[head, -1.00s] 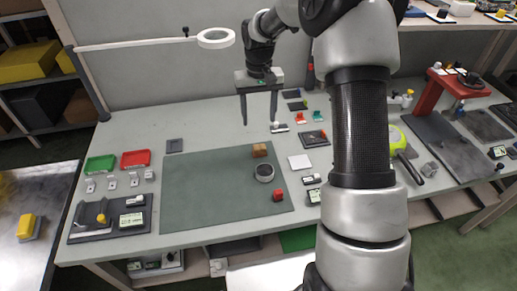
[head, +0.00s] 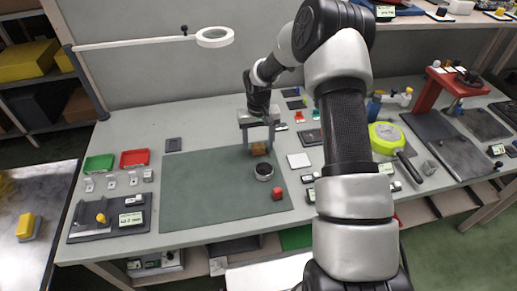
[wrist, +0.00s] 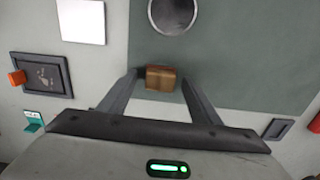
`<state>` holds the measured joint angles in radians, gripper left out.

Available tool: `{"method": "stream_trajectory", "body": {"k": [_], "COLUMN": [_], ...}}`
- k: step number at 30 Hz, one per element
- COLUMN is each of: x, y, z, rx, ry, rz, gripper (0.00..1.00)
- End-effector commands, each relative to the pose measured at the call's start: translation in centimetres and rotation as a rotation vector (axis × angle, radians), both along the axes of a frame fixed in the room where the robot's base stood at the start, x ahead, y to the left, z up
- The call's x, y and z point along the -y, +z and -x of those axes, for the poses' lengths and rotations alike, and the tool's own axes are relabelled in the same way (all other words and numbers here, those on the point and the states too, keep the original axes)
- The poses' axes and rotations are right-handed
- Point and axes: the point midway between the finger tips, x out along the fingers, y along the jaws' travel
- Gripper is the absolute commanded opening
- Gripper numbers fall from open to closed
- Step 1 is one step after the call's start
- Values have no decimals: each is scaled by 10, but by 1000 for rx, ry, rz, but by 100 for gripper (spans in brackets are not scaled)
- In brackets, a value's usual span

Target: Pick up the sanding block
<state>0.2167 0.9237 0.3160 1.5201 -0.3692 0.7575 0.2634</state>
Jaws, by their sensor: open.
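The sanding block, a small brown block (head: 260,149), lies at the back edge of the green mat. It also shows in the wrist view (wrist: 160,78), between the tips of my fingers. My gripper (head: 258,147) points down over the block, open and empty, with one finger on either side of it. In the wrist view, small gaps show between the block and the fingers (wrist: 159,82). I cannot tell exactly how far down the fingertips reach beside the block.
A round grey dish (head: 264,171) and a red block (head: 277,194) lie on the mat (head: 205,200) in front of the block. A white square (head: 299,160) lies to the right. Green and red trays (head: 135,158) stand at left. The mat's left side is clear.

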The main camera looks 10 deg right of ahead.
Motion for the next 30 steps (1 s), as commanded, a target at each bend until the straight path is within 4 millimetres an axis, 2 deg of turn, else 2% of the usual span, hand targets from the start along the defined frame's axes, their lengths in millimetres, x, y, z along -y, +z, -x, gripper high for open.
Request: {"method": "stream_trajectory", "body": {"k": [6, 15, 23, 26, 30], "x": [0, 0, 0, 0, 0], "y": [-1, 0, 3, 16, 44], "z": [0, 0, -1, -1, -1], "rx": [1, 1, 2, 4, 5], "ry": [0, 0, 0, 0, 0], "rz": [0, 0, 0, 0, 1], "gripper": [58, 12, 12, 12, 12]}}
